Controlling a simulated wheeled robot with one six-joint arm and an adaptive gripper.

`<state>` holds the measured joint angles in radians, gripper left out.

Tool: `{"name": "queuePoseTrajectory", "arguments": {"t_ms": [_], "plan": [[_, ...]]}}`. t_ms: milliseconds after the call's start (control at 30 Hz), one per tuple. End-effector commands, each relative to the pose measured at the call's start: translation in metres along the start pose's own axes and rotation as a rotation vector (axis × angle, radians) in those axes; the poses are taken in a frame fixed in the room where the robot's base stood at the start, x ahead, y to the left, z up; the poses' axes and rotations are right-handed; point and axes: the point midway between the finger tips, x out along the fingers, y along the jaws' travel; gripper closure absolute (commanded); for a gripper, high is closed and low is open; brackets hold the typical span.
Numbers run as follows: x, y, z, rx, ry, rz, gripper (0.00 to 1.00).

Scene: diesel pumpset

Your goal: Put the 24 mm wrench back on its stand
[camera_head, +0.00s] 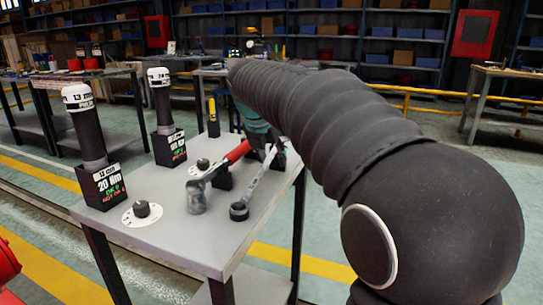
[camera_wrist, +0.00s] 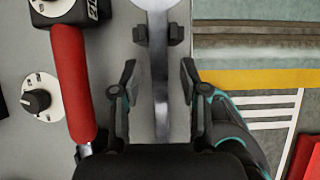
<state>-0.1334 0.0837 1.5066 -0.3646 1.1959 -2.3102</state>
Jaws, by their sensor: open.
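The grey metal wrench (camera_head: 262,178) lies along the right side of the table in the head view, its ring end nearest the camera. In the wrist view the wrench (camera_wrist: 158,80) runs up the middle, its shaft between two black prongs of a stand (camera_wrist: 175,35). My gripper (camera_wrist: 156,80) is open, with one finger on each side of the shaft and a gap to both. In the head view my gripper (camera_head: 258,140) is at the table's far right, partly hidden by my arm. I cannot read the wrench's size.
A red-handled tool (camera_head: 235,155) lies just left of the wrench; its handle (camera_wrist: 72,80) also shows in the wrist view. Two black posts on labelled boxes (camera_head: 102,183) (camera_head: 168,148) and dials (camera_head: 142,210) stand on the grey table (camera_head: 165,237). Open floor lies right of the table.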

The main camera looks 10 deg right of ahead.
Motion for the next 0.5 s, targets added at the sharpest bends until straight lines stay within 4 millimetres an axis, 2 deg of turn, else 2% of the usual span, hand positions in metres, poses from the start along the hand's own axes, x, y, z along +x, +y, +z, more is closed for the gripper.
{"name": "queuePoseTrajectory", "arguments": {"t_ms": [167,500], "plan": [[-0.023,0.0,0.001,0.0,-0.003,0.003,0.56],[-0.088,0.001,0.001,0.0,-0.004,0.004,0.56]]}}
